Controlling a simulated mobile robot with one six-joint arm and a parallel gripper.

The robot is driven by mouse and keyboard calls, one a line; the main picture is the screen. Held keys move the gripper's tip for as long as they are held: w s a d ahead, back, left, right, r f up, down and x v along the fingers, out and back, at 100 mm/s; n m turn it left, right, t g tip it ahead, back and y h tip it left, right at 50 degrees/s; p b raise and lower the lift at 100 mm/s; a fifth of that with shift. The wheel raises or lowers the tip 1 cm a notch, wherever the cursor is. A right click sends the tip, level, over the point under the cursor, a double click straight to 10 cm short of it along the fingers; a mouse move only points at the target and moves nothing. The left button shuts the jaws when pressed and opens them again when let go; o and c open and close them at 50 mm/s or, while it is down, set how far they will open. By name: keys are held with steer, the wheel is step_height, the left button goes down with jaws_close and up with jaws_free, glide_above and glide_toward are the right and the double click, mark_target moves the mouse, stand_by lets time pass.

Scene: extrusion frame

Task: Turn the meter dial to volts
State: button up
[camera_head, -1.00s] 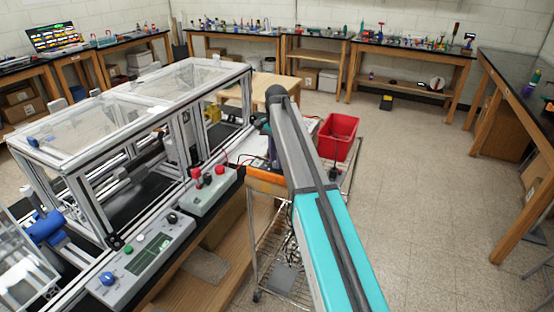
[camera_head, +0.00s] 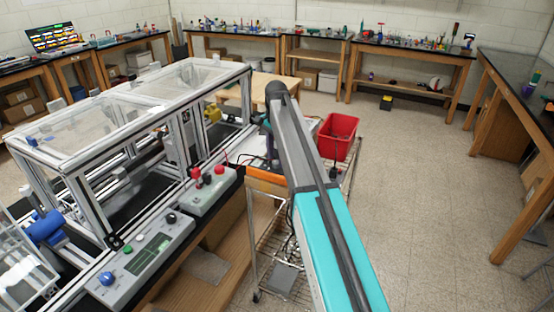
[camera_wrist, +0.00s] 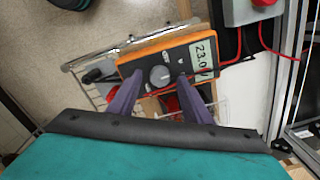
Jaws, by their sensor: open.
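The meter (camera_wrist: 205,44) is a dark multimeter in an orange case, lying tilted in the wrist view. Its screen (camera_wrist: 203,58) reads about 23.0. Its round grey dial (camera_wrist: 160,75) sits on the face left of the screen. The dial's pointer is too small to read. My gripper (camera_wrist: 161,75) is open, with one purple finger on each side of the dial. I cannot tell whether the fingertips touch it. In the head view, the meter's orange edge (camera_head: 267,177) shows beside my arm, which hides most of the meter and gripper.
A wire cart (camera_head: 285,225) stands under the meter, with a red bin (camera_head: 337,136) at its far end. Red leads (camera_wrist: 239,45) run from the meter toward a grey box (camera_wrist: 250,12). A framed rig (camera_head: 110,120) with a control panel (camera_head: 142,255) stands left. The floor at right is clear.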

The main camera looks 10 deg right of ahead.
mark_target(276, 162)
step_height(276, 162, up, 12)
steer(key=b, duration=0.3)
steer(key=shift+r, duration=0.25)
stand_by(0.4)
